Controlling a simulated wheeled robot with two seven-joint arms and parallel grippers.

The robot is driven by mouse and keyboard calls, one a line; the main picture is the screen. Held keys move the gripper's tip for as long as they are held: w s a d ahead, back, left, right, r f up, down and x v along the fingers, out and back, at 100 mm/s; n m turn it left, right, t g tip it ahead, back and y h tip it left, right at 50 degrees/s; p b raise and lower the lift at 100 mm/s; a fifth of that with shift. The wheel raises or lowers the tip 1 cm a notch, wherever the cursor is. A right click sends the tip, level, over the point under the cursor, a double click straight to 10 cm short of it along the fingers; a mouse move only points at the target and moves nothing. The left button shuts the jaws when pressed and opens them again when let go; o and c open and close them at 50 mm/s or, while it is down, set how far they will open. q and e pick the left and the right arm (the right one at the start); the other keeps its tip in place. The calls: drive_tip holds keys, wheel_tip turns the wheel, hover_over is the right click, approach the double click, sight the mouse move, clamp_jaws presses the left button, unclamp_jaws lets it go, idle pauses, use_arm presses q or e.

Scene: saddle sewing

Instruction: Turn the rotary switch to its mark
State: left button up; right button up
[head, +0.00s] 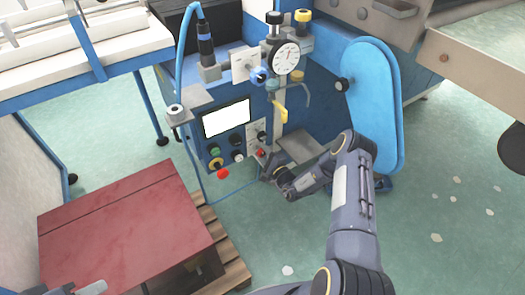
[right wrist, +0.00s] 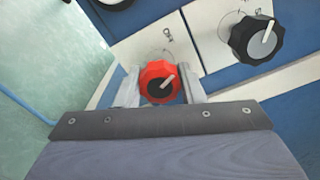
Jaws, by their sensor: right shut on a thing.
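The rotary switch is a red knob with a pale pointer line (right wrist: 159,82) on a white plate of the blue machine's panel. In the right wrist view its pointer slants to the upper right. My right gripper (right wrist: 160,88) has one finger on each side of the knob and is shut on it. In the head view the red knob (head: 261,153) is small, and my right gripper (head: 268,168) reaches it from the lower right. The mark is not clear; a small symbol shows on the plate above the knob. A grey piece at the bottom left may be part of my left arm; its gripper cannot be made out.
A black knob (right wrist: 254,39) sits right of the red one on its own plate. The panel also has a white screen (head: 226,119), a yellow lever (head: 280,112) and several buttons. A red box (head: 125,225) stands on a pallet at left. Green floor is open at right.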

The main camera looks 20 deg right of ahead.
drive_tip(key=shift+n+p, duration=0.5)
drive_tip(key=shift+n, duration=1.8)
drive_tip(key=o, duration=1)
drive_tip(key=s, duration=0.2)
drive_tip(key=s+p, duration=0.1)
drive_tip(key=s, duration=0.2)
drive_tip(key=s+d+p, duration=0.1)
drive_tip(key=s, duration=0.1)
drive_tip(key=shift+s, duration=0.4)
drive_tip(key=shift+r, duration=0.1)
